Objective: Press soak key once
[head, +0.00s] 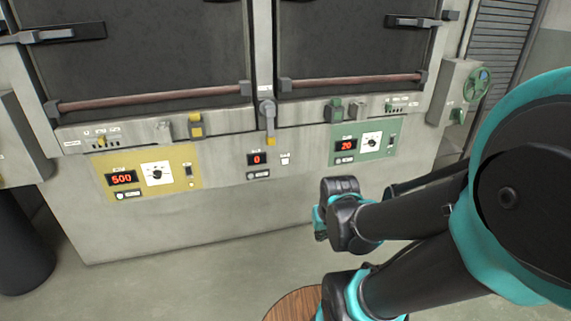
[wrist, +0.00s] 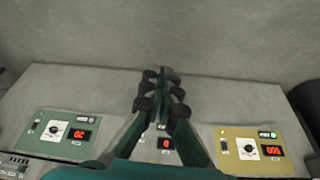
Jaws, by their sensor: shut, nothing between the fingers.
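The oven front carries a small middle panel with a red display (head: 257,159) reading 0. A small pale key (head: 285,160) sits to the right of this display, and a dark-edged button (head: 258,175) lies below it. The labels are too small to read, so I cannot tell which is the soak key. My gripper (wrist: 162,76) is shut and empty in the wrist view. Its fingers cover part of the middle panel, whose display (wrist: 165,143) shows just below them. In the head view my arm's end is right of and in front of the middle panel, with fingertips not clear.
A yellow panel (head: 139,179) reading 500 is on the left, and a green panel (head: 378,134) reading 20 or 70 is on the right. A grey lever (head: 268,115) hangs between two dark oven doors. A round wooden top (head: 291,305) stands below my arm.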

